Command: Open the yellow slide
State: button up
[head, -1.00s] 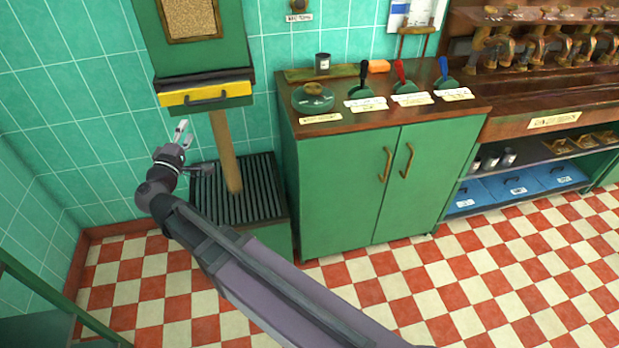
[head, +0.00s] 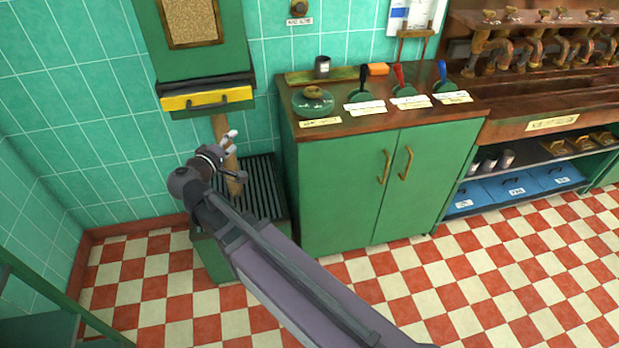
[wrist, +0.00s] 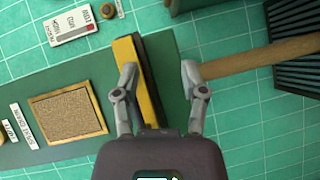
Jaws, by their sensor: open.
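My gripper (head: 230,142) is open and empty, below and a little right of the slide, in front of the wooden chute. In the wrist view the picture is turned sideways. There the yellow slide (wrist: 150,106) shows beyond my gripper (wrist: 159,70), close to the left finger and partly overlapped by it. No touch can be made out.
The wooden chute (head: 219,127) runs down from the hopper to a slatted green box (head: 265,190). A green cabinet (head: 340,190) stands just right, with colored-handled levers on top. The teal wall is close behind. Checkered floor is free in front.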

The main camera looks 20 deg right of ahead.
jog(key=s+d+f+m+g+y+p, duration=0.3)
jog(key=s+d+g, duration=0.3)
jog(key=d, duration=0.3)
jog(key=s+d+f+m+g+y+p, duration=0.4)
jog(key=s+d+g+p, duration=0.1)
jog(key=d, duration=0.4)
jog(key=shift+s+m+g+y, duration=0.3)
jog(key=shift+s+g+y, duration=0.1)
jog(key=shift+s+g, duration=0.2)
jog(key=shift+a, duration=0.1)
dwell(0.5)
